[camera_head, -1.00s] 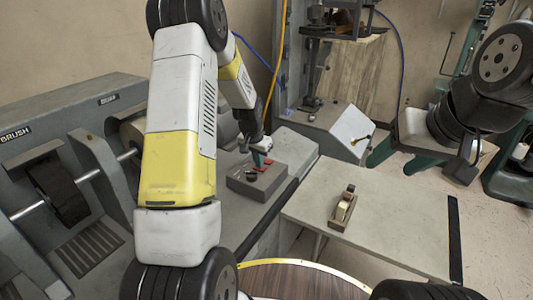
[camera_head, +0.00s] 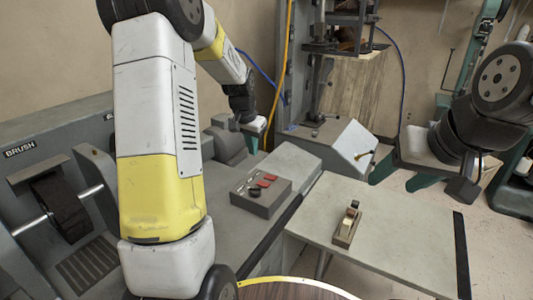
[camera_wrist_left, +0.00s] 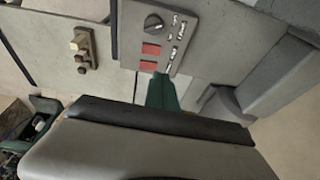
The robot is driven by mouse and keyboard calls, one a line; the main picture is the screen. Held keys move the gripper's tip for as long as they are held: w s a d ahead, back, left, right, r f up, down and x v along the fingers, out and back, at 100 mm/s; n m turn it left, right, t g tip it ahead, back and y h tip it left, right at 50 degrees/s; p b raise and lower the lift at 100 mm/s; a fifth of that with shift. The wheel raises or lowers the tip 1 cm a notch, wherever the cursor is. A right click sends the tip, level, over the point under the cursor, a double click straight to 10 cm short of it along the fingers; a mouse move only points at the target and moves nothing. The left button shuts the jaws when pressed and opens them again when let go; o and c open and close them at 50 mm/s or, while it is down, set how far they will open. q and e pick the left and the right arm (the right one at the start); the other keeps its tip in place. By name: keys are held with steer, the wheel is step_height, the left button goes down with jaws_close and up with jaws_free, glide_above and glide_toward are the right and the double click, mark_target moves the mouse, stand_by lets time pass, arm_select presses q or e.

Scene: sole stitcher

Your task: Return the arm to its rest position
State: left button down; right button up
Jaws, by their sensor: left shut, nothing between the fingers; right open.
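My left arm comes in from the left in the head view, and its gripper (camera_head: 252,133) hangs in the air above and behind the grey control box (camera_head: 261,192). The fingers are shut with nothing between them. In the left wrist view the green fingertips of my left gripper (camera_wrist_left: 162,92) point towards the control box (camera_wrist_left: 158,36), which has red buttons and a black knob, and they are apart from it. My right gripper (camera_head: 395,176) is at the right of the head view. It is open and empty, above the floor beyond the side table.
A grey brush machine (camera_head: 90,160) fills the left side. A grey side table (camera_head: 400,228) carries a small wooden block-like tool (camera_head: 346,226); this tool also shows in the left wrist view (camera_wrist_left: 83,47). A stitching machine (camera_head: 318,120) stands behind. The air above the side table is clear.

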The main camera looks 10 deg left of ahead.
arm_select(q)
steer(key=shift+a+r, duration=0.1)
steer(key=shift+r, duration=0.15)
steer(key=s+d+r+n, duration=0.1)
steer(key=s+d+r, duration=0.1)
steer(key=s+r, duration=0.6)
steer(key=s+d+r+n+t, duration=0.1)
steer(key=s+d+r, duration=0.1)
steer(key=s, duration=0.9)
steer(key=s+d+r+n+t+h, duration=0.1)
steer(key=s+d+r, duration=0.1)
steer(key=s, duration=0.9)
steer(key=shift+d+r+t+h, duration=0.3)
steer(key=shift+r+t, duration=0.1)
steer(key=shift+r, duration=0.35)
